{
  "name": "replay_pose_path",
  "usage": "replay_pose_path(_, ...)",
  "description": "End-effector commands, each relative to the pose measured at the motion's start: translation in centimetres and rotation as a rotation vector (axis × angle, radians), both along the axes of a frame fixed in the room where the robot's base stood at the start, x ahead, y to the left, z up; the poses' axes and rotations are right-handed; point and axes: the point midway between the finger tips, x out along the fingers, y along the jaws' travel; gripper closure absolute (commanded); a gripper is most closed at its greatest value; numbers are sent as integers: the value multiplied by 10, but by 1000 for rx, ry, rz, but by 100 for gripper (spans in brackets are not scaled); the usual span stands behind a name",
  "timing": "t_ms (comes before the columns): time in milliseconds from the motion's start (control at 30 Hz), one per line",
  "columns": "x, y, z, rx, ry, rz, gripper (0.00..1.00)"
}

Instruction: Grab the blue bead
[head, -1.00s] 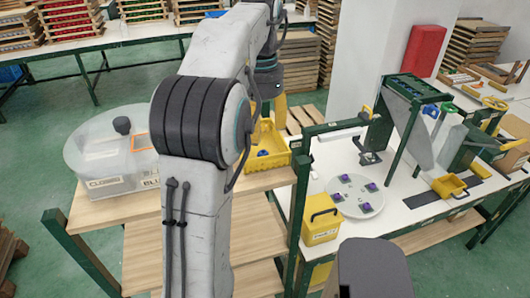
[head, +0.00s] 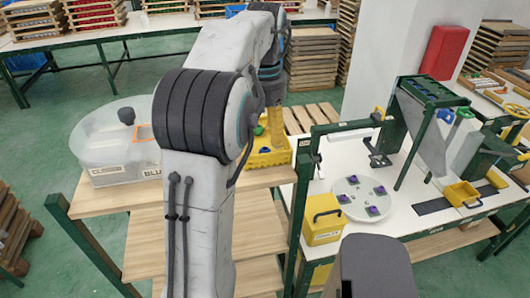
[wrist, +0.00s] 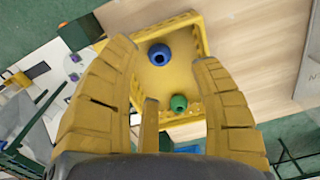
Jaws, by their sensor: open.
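The blue bead (wrist: 159,54) lies on the floor of a yellow tray (wrist: 200,42), near its upper left corner in the wrist view. My gripper (wrist: 164,57) is open and empty above the tray, its yellow fingers spread to either side of the blue bead in the picture. A green bead (wrist: 178,103) lies lower down, near the right finger. Part of another blue thing (wrist: 188,149) shows at the bottom. In the head view my gripper (head: 274,122) hangs over the yellow tray (head: 268,160), and my arm hides part of it.
The tray stands on a wooden table (head: 120,202). A clear lidded container (head: 115,140) is to its left. A yellow box (head: 323,228) and a round white plate (head: 350,207) with purple pieces are on the white bench to the right. A green post (head: 302,190) stands close by the tray's right side.

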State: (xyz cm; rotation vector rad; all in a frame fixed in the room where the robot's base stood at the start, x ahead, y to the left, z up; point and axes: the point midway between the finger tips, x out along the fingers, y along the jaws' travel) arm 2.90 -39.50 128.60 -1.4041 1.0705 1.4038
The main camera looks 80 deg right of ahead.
Motion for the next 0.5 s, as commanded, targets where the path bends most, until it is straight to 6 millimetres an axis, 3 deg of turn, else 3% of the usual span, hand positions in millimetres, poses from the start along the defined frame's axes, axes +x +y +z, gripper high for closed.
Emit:
replay_pose_path(267, 0, -1, -18, 2, 0, -2, 42)
replay_pose_path(500, 0, -3, -47, 8, -1, -3, 42)
